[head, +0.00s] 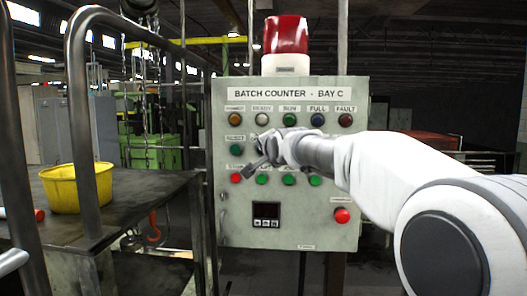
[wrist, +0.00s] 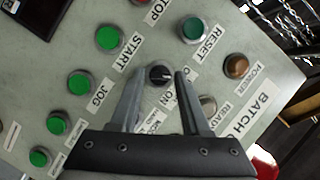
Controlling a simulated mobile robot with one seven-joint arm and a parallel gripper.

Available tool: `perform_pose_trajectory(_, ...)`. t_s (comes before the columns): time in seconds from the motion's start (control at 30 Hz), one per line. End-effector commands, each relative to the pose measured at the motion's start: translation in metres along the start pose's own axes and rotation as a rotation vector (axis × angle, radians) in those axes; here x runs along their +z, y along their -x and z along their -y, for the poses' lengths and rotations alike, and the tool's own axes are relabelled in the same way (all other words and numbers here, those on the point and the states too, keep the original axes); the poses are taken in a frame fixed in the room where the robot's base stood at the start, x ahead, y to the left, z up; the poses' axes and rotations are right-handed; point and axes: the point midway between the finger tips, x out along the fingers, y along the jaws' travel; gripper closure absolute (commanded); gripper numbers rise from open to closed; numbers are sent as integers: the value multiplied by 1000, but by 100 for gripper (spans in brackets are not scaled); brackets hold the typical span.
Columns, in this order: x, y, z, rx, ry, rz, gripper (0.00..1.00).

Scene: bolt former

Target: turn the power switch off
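A black rotary switch (wrist: 159,75) with a light pointer mark shows in the wrist view. A partly hidden label beside it reads "ON"; the rest of its lettering I cannot make out. The pointer mark lies toward the right of the picture. My gripper (wrist: 160,74) is open, with one finger on each side of the knob. Small gaps show, and I cannot tell how deep the fingertips reach. In the head view my gripper (head: 262,166) is in front of the control panel (head: 290,220) and hides the switch.
Close to the switch are the green START button (wrist: 109,37), the green RESET button (wrist: 194,29) and the amber POWER lamp (wrist: 236,66). A red button (head: 342,215) is at the panel's lower right. A table with a yellow bucket (head: 75,190) and metal rails stands left.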

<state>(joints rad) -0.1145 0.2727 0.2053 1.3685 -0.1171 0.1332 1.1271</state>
Motion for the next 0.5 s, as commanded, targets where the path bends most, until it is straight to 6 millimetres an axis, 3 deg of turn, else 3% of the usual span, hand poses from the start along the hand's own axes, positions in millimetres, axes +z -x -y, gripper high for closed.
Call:
perform_pose_trajectory(0.1,0,0,0,0,-1,0,36)
perform_pose_trajectory(0.5,0,8,0,-1,-3,-1,36)
